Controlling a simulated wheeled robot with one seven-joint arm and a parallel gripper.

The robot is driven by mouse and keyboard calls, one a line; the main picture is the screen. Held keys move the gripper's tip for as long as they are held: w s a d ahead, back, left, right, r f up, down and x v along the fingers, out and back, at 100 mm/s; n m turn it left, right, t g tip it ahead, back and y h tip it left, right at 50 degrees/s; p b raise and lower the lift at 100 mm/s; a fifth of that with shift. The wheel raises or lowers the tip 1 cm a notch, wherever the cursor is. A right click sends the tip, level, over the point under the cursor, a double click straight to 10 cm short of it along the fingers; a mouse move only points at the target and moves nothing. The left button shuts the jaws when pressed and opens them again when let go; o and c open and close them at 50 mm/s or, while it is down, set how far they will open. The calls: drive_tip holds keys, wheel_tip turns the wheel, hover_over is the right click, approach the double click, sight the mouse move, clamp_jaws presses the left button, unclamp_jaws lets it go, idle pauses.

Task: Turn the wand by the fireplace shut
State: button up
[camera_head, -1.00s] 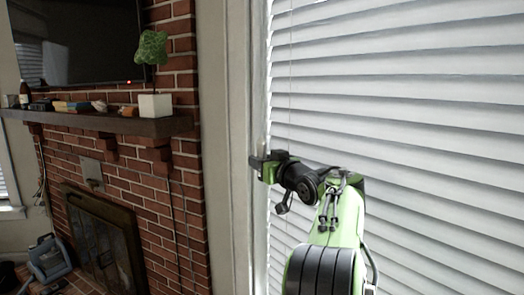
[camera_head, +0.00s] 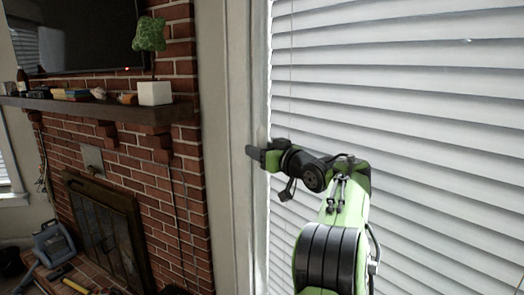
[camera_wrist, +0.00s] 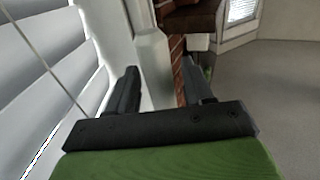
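A pale, bottle-shaped piece, apparently the grip of the wand (camera_wrist: 153,62), stands upright between my fingers in the wrist view. A whitish piece of the wand (camera_head: 262,134) also shows just above my gripper in the head view, by the left edge of the blind. My gripper (camera_wrist: 158,68) is open, with one finger on each side of the wand and a gap to the right finger. Whether the left finger touches it I cannot tell. In the head view my gripper (camera_head: 253,152) is seen side-on at the window frame. The wand's lower end is hidden.
The white slatted blind (camera_head: 400,110) fills the right side, close to my arm. A thin cord (camera_wrist: 45,62) hangs in front of it. The window trim (camera_head: 240,90) and brick fireplace (camera_head: 185,170) are to the left. A mantel (camera_head: 100,108) holds a potted plant (camera_head: 154,92).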

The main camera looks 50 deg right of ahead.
drive_tip(key=shift+s, duration=0.1)
drive_tip(key=s+a+b, duration=0.2)
drive_tip(key=s+b, duration=0.2)
drive_tip(key=s, duration=1.1)
drive_tip(key=shift+s+a, duration=0.25)
drive_tip(key=w+a+f+g+y, duration=0.15)
drive_tip(key=w+a+f, duration=0.3)
drive_tip(key=a, duration=0.65)
drive_tip(key=w+a+f+g+y, duration=0.1)
drive_tip(key=w+a+f+g, duration=0.3)
drive_tip(key=a, duration=0.7)
drive_tip(key=s+a+f+n+g, duration=0.1)
drive_tip(key=s+a+f+g, duration=0.3)
drive_tip(key=s+a+f, duration=0.6)
drive_tip(key=s+a+f+g, duration=0.2)
drive_tip(key=s+a+f, duration=0.1)
drive_tip(key=s+f, duration=0.5)
drive_tip(key=shift+s+n+g, duration=0.35)
drive_tip(key=shift+s+n, duration=0.05)
drive_tip(key=shift+s, duration=0.25)
